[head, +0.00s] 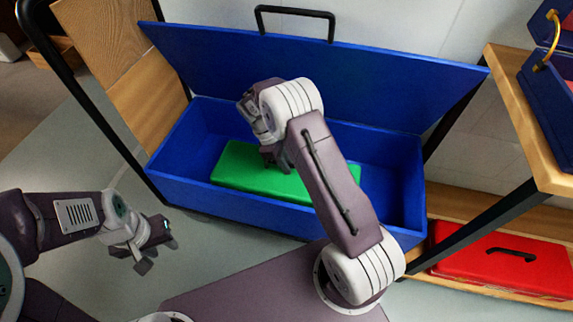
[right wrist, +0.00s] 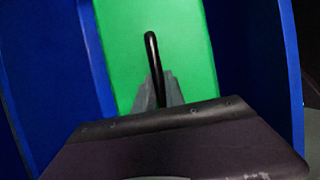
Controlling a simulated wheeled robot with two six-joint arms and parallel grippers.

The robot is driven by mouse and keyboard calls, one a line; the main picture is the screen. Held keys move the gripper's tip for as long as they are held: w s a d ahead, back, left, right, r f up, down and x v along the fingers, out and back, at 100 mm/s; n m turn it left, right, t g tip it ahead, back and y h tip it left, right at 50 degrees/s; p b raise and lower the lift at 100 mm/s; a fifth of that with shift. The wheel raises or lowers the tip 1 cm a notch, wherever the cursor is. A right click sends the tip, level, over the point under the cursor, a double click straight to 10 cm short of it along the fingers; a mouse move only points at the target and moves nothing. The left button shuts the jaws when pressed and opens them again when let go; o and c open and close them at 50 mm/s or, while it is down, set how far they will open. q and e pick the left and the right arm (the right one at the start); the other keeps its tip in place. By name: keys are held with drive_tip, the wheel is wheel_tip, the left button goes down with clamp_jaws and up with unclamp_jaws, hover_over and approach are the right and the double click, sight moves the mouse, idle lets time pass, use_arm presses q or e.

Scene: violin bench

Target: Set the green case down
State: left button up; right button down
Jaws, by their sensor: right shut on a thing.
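The green case (head: 240,168) is inside the open blue box (head: 200,200), toward its left and middle. My right gripper (head: 270,160) is above the case, and my right arm hides part of it. In the right wrist view, the right gripper (right wrist: 159,92) is shut on the black handle (right wrist: 151,50) of the green case (right wrist: 190,40). Blue walls (right wrist: 60,70) show on both sides of the case there. I cannot tell whether the case touches the box floor. My left gripper (head: 156,248) is outside the box at the lower left, empty, its fingers apart.
The blue lid (head: 400,85) stands open at the back, with a black handle (head: 295,10) above its upper edge. A red case (head: 500,262) lies on the low shelf at right. A wooden shelf (head: 530,140) with another blue case (head: 555,110) stands above it.

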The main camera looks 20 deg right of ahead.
drive_tip(key=shift+w, duration=0.1)
wheel_tip(320, 180, down, 4)
drive_tip(key=b, duration=0.2)
drive_tip(key=shift+b, duration=0.35)
drive_tip(key=shift+r, duration=0.2)
drive_tip(key=c, duration=1.4)
unclamp_jaws()
drive_tip(key=shift+f, duration=0.1)
